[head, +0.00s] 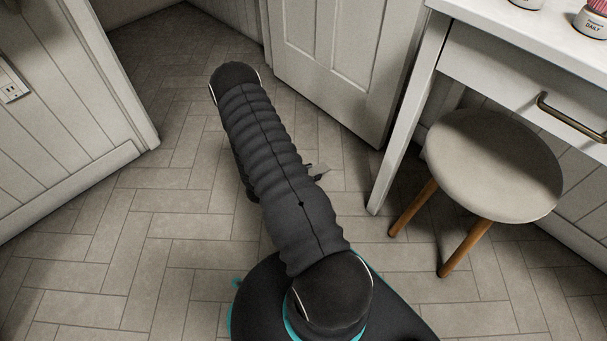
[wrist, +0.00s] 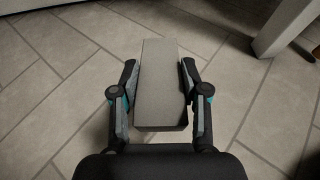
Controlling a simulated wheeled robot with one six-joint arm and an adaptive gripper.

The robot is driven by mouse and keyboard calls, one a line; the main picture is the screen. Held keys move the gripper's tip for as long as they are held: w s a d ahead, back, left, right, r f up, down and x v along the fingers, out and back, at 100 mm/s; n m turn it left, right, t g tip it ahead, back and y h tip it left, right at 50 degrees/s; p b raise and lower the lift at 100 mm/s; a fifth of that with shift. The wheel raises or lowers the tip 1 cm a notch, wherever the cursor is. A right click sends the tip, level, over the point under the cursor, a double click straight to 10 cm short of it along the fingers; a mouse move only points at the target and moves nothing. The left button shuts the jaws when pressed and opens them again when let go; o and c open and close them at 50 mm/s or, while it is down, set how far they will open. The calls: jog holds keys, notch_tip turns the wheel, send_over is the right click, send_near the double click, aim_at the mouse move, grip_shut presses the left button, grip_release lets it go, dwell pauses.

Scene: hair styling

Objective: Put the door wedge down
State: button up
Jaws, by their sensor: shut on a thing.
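The door wedge (wrist: 160,88) is a plain grey block held between the two fingers of my gripper (wrist: 159,70) in the wrist view. My gripper is shut on its sides, and the wedge extends forward past the fingertips. Tiled floor lies beneath it; whether the wedge touches the floor I cannot tell.
A white panelled door (head: 335,60) stands open behind. A white vanity table (head: 480,70) and a round stool (head: 492,165) stand at the right. A white wall panel (head: 60,130) is at the left. Tiled floor (head: 165,225) between is clear.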

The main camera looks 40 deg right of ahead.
jog(key=w+f, duration=0.1)
jog(key=w, duration=0.1)
jog(key=w+d+f, duration=0.1)
jog(key=w, duration=0.1)
jog(key=w+f+b, duration=0.1)
jog(key=w+f, duration=0.1)
jog(key=shift+w+d, duration=0.15)
jog(key=shift+d, duration=0.2)
jog(key=shift+f+b, duration=0.4)
jog(key=shift+f, duration=1.55)
jog(key=shift+f, duration=0.1)
jog(key=o, duration=1.3)
